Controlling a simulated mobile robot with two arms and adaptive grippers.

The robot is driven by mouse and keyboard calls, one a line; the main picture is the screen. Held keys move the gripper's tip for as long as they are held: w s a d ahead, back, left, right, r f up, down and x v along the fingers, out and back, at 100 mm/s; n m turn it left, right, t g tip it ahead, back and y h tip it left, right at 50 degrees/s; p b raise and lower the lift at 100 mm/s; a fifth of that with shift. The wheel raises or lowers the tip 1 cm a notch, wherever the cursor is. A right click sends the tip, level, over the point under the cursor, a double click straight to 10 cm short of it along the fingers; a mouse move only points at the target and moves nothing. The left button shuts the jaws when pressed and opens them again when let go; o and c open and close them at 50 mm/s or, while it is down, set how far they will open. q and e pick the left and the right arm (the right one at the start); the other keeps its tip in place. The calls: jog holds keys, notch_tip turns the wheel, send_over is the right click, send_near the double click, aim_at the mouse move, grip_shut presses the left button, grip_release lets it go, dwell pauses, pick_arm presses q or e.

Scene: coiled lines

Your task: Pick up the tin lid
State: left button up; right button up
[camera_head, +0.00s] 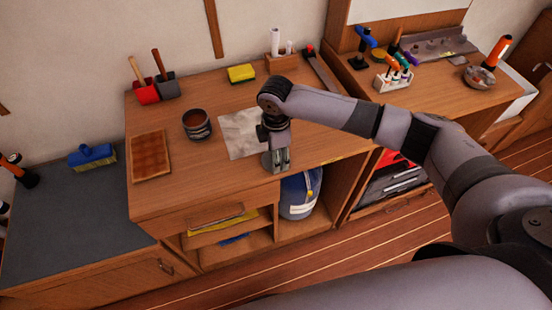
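My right gripper (276,163) points down at the front edge of the middle wooden worktop, just right of a pale grey sheet. Its fingers are small and seen from above, so I cannot tell whether they are open or shut, or whether anything is between them. I cannot make out a tin lid for certain; the gripper and arm hide part of the worktop. A dark round tin (197,124) with a brown inside stands upright on the worktop, left of the sheet and apart from the gripper. My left gripper is out of view.
The pale sheet (238,137) lies flat. A brown ribbed board (150,156), a red holder (146,92), a yellow sponge (241,73) and a white-tube rack (281,61) surround clear wood. A blue container (299,195) stands in the open shelf below.

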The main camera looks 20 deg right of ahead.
jog(key=shift+s+f, duration=0.15)
jog(key=shift+s, duration=0.1)
jog(key=c, duration=0.8)
jog(key=shift+f, duration=0.1)
jog(key=shift+c, duration=0.5)
